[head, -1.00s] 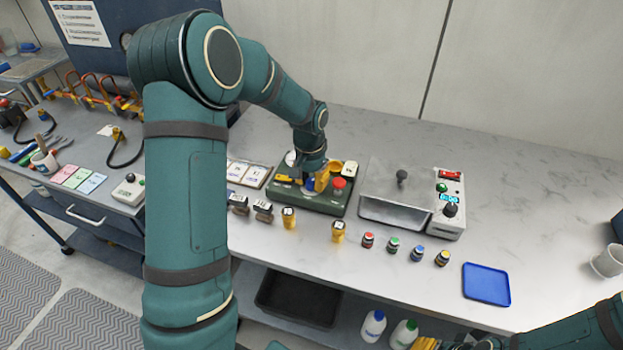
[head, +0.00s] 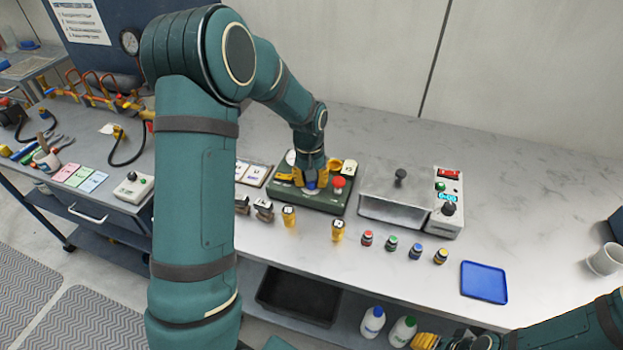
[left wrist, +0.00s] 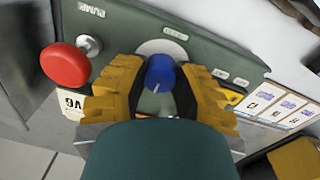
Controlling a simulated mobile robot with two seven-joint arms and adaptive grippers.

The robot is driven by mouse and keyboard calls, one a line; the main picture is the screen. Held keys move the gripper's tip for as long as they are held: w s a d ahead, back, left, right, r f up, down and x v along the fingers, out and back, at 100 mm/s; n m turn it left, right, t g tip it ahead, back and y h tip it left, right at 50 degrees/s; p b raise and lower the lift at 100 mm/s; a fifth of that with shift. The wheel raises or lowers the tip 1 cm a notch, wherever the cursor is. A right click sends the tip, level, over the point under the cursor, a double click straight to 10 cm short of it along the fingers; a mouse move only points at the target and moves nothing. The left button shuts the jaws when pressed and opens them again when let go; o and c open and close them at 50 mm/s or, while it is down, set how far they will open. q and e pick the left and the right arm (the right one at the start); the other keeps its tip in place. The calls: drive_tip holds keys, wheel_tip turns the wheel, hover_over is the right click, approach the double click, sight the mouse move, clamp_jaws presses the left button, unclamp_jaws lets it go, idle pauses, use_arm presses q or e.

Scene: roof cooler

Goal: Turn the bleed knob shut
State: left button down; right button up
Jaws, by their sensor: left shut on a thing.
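The blue bleed knob (left wrist: 161,72) stands on a dark green panel box (head: 318,199). In the left wrist view its white mark points toward my gripper's palm. My left gripper (head: 311,183) points down over the box, its yellow fingers on both sides of the blue knob, shut on it; it also shows in the left wrist view (left wrist: 160,88). A red knob (left wrist: 65,65) sits beside it near the "PUMP" lettering and shows in the head view (head: 338,183). My right gripper (head: 426,341) is at the bottom edge, partly cut off.
A grey lidded box with a control unit (head: 445,216) stands right of the panel. A blue tray (head: 484,282) lies at right. The bench behind is clear.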

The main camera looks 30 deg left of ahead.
use_arm(q)
drive_tip(key=c, duration=0.6)
unclamp_jaws()
drive_tip(key=shift+c, duration=0.2)
